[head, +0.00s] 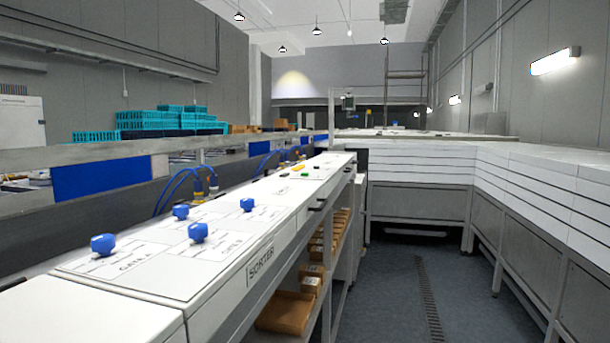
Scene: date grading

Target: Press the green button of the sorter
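The sorter is a long white console (225,300) labelled "SORTER" on its front edge, running from the lower left away toward the middle. A small green spot that looks like the green button (283,175) sits on the far part of its top. A yellow piece (298,168) and a few other tiny button-like spots lie close to it, too small to tell apart well. Several blue knobs (103,244) stand on the nearer part, by lettering that reads "GATE". Neither of my grippers is in view.
Blue cables (172,185) rise behind the console. Cardboard boxes and a brown tray (285,312) sit on the shelf below. Teal crates (160,120) are stacked at the back left. A floor aisle (405,290) is clear to the right, bordered by white tables (545,180).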

